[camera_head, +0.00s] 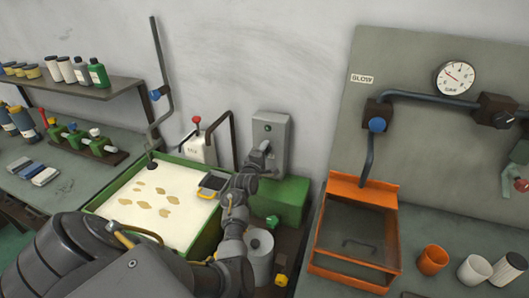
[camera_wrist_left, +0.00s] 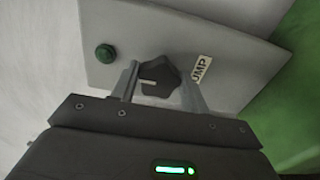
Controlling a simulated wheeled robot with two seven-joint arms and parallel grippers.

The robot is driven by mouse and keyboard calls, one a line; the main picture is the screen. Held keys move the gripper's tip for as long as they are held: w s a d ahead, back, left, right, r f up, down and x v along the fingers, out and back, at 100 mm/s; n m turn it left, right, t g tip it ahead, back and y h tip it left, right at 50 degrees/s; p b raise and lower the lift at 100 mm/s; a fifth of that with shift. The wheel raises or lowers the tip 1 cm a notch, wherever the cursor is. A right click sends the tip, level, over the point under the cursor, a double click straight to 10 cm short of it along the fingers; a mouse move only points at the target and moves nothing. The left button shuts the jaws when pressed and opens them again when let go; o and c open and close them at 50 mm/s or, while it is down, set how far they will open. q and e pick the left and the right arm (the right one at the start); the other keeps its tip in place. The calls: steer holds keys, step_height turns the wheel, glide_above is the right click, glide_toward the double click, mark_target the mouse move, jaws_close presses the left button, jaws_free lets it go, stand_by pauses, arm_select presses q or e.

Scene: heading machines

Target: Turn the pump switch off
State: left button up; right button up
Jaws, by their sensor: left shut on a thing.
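The pump switch is a dark rotary knob (camera_wrist_left: 160,74) with a short white line, on a grey box whose label (camera_wrist_left: 202,69) partly reads "UMP". In the left wrist view the white line lies nearly level, pointing left. A dark green lamp or button (camera_wrist_left: 105,53) is left of the knob. In the head view the grey switch box (camera_head: 279,128) is on the wall, and my left gripper (camera_head: 260,160) is at its front, hiding the knob. In the left wrist view its two fingers sit on either side of the knob, shut on it. My right gripper is not in view.
Below the box is a green machine housing (camera_head: 293,197). Left is a tray (camera_head: 103,207) of cream liquid with brown patches. A grey canister (camera_head: 260,252) stands below my forearm. An orange-framed basin (camera_head: 362,181) is to the right, with several cups beside it.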

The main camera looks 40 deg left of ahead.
arm_select(q)
steer(key=o, duration=1)
steer(key=b+v, duration=0.2)
steer(key=v, duration=0.8)
steer(key=shift+s+b, duration=0.35)
steer(key=shift+d+f, duration=0.1)
steer(key=shift+d, duration=0.05)
